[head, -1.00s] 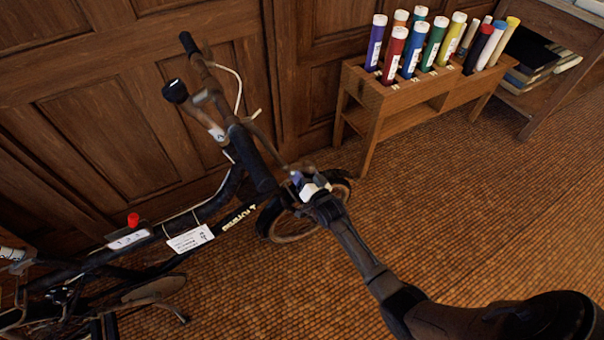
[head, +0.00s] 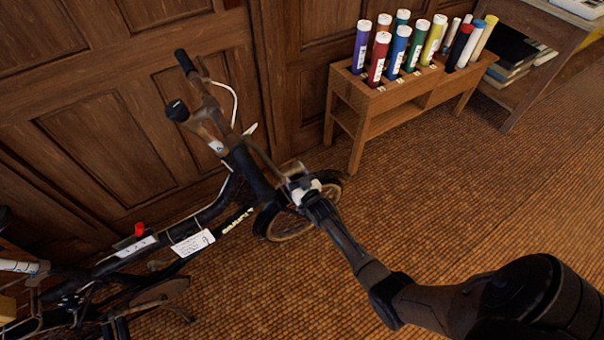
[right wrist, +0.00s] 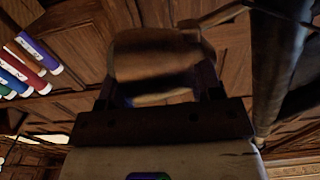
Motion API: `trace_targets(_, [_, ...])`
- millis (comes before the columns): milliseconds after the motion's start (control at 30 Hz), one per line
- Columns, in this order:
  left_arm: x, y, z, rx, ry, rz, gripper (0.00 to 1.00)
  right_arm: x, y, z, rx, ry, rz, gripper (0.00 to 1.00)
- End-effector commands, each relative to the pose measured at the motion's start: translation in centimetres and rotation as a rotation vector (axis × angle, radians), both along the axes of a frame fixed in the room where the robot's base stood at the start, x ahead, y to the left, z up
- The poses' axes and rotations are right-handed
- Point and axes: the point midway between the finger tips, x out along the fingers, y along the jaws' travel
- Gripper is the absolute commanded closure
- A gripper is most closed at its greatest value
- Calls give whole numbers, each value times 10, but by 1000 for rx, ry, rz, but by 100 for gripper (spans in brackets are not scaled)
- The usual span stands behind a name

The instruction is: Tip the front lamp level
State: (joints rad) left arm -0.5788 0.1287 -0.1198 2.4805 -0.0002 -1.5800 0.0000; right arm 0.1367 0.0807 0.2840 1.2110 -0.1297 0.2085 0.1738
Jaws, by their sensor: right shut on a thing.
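The bicycle's front lamp (right wrist: 155,65) shows close up in the right wrist view as a blurred tan-brown rounded body between my fingers. In the head view my right gripper (head: 301,188) is at the front of the bicycle (head: 205,205), just above the front wheel (head: 285,228). In the right wrist view my right gripper (right wrist: 158,88) is shut on the lamp, one finger on each side. In the head view the gripper hides most of the lamp, and I cannot tell its tilt. My left gripper is not in view.
The bicycle stands along a panelled wooden wall (head: 110,130). A white tag (head: 193,243) hangs from its frame. A wooden rack (head: 365,105) with several coloured tubes stands behind, beside a table with books (head: 520,60). The woven floor at right (head: 480,200) is clear.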

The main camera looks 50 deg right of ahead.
Motion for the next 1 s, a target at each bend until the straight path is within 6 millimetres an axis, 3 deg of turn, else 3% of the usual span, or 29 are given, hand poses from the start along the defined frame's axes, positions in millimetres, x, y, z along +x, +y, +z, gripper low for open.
trace_targets(433, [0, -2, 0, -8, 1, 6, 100, 2, 3, 0, -10, 3, 5, 83])
trace_targets(467, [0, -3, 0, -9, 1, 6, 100, 2, 3, 0, -10, 3, 5, 38])
trace_targets(700, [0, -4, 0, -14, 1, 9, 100, 2, 3, 0, -9, 2, 5, 15])
trace_targets(1000, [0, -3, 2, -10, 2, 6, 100, -1, 4, 1, -9, 2, 5, 15])
